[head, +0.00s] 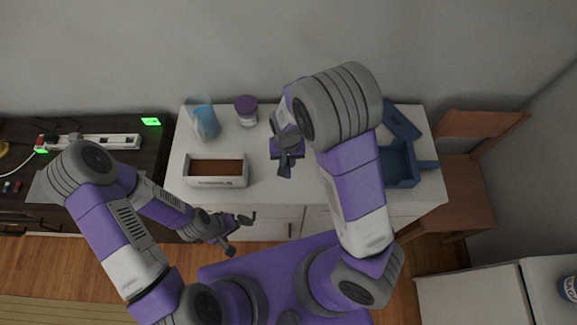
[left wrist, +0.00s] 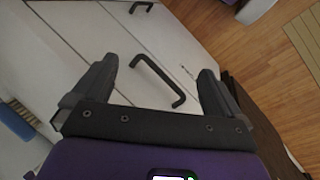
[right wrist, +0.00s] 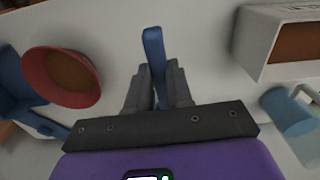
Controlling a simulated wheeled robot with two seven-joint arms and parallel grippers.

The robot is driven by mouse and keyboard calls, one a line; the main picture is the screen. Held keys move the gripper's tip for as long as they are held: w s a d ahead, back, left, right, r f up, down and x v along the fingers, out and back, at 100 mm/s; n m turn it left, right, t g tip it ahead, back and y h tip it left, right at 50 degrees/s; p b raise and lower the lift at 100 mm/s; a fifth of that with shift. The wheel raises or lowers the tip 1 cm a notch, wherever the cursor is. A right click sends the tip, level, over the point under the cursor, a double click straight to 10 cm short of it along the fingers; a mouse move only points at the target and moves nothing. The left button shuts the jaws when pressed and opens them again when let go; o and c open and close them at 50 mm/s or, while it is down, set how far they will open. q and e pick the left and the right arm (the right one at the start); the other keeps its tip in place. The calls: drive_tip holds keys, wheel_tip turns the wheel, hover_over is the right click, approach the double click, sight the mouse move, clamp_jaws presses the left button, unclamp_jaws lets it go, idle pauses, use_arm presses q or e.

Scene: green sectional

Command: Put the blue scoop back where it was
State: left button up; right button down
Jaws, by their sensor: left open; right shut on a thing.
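The blue scoop (right wrist: 153,50) is held in my right gripper (right wrist: 160,90), which is shut on it; its narrow blue part sticks up between the fingertips in the right wrist view. In the head view my right gripper (head: 285,168) is over the white cabinet top (head: 262,180), right of the open white box (head: 217,182); the scoop is hard to make out there. My left gripper (head: 240,235) is open and empty in front of the cabinet; the left wrist view shows its spread fingers (left wrist: 155,85) before a drawer handle.
A jar with blue contents (head: 205,122) and a purple-lidded jar (head: 246,111) stand at the back left. A blue container (head: 399,165) and flat blue piece (head: 401,122) are at the right. A reddish bowl (right wrist: 38,72) shows in the right wrist view. A dark desk (head: 90,165) stands left.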

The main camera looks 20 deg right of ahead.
drive_tip(key=shift+m, duration=0.3)
drive_tip(key=f, duration=0.3)
drive_tip(key=f+b, duration=0.1)
drive_tip(key=f, duration=0.1)
drive_tip(key=shift+s+a+f, duration=0.15)
drive_tip(key=shift+s+a, duration=0.05)
drive_tip(key=shift+a, duration=0.1)
wheel_tip(320, 180, down, 4)
drive_tip(key=shift+f+b, duration=0.2)
drive_tip(key=shift+b, duration=0.2)
drive_tip(key=shift+w+f, duration=0.1)
drive_tip(key=shift+f, duration=0.05)
drive_tip(key=shift+f, duration=0.2)
drive_tip(key=c, duration=1)
unclamp_jaws()
drive_tip(key=shift+c, duration=0.2)
drive_tip(key=shift+r, duration=0.1)
drive_tip(key=shift+r, duration=0.1)
